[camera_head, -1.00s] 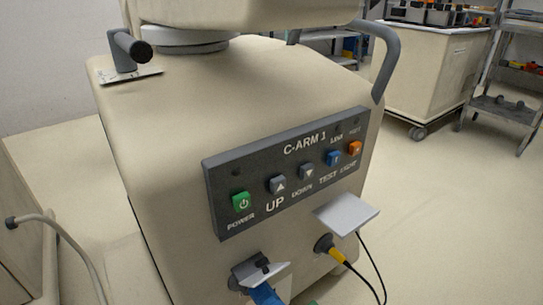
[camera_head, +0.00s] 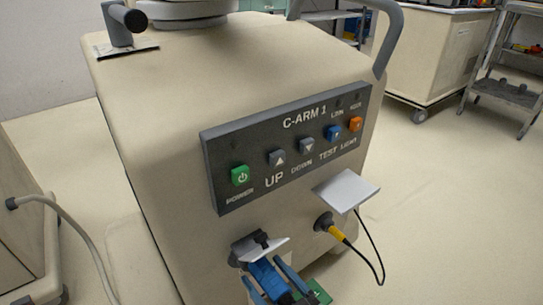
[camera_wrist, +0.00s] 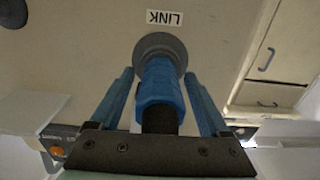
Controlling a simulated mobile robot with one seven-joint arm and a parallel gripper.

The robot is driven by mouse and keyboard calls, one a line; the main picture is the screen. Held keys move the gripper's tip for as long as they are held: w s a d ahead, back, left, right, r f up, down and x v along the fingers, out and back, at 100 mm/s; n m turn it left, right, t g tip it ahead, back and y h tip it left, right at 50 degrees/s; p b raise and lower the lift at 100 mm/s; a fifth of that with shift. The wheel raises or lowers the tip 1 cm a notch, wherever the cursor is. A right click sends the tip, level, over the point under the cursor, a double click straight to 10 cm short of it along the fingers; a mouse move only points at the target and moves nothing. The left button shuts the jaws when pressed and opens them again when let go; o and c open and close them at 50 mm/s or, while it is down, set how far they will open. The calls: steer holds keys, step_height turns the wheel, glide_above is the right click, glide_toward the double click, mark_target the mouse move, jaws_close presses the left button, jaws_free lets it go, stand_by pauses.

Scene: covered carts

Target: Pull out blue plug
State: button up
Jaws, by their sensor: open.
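In the wrist view the blue plug (camera_wrist: 160,80) is seated in a round grey socket (camera_wrist: 159,45) under an upside-down LINK label (camera_wrist: 164,18). My gripper (camera_head: 264,273) has one finger on either side of the plug. In the wrist view my gripper (camera_wrist: 159,76) is open, with a visible gap between each finger and the plug. The plug's rear end is dark and partly hidden by my gripper.
A yellow plug (camera_head: 337,233) with a black cable sits in another socket to the right, under a raised flap (camera_head: 346,190). The button panel (camera_head: 290,146) is above. A grey hose (camera_head: 70,222) hangs at left. Floor to the right is clear.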

mark_target(284, 301)
steer(key=shift+w+a+r, duration=0.1)
steer(key=shift+w+a, duration=0.15)
steer(key=shift+a, duration=0.1)
stand_by(0.3)
steer(key=shift+a+b, duration=0.2)
steer(key=shift+b, duration=0.5)
stand_by(0.7)
steer(key=shift+s, duration=0.1)
jaws_close()
steer(key=shift+r, duration=0.1)
steer(key=shift+d+v, duration=0.2)
steer(key=shift+v, duration=2.95)
